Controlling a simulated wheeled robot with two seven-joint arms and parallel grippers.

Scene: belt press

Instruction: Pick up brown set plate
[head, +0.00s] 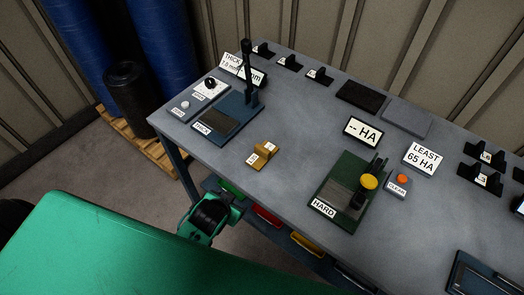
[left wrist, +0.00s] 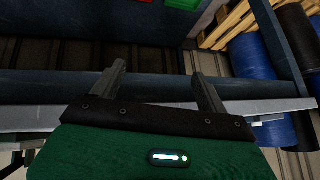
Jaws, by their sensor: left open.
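The brown set plate (head: 262,155) is a small tan-brown stepped block with white labels. It lies on the grey bench top near its front edge, in the head view. It cannot be made out in the left wrist view. My left gripper (left wrist: 159,78) is open, with nothing between its two dark fingers. The wrist view shows the bench edge and the space beneath it beyond the fingers. In the head view, a green and black part of my left arm is below the bench's front edge, and the fingers cannot be made out. My right gripper is not in view.
A thickness gauge (head: 224,122) with an upright lever stands left of the plate. A green hardness tester (head: 340,198) with a yellow knob stands to its right. Bare bench surrounds the plate. Coloured bins (head: 267,215) sit under the bench; blue rolls (head: 163,45) stand at the back left.

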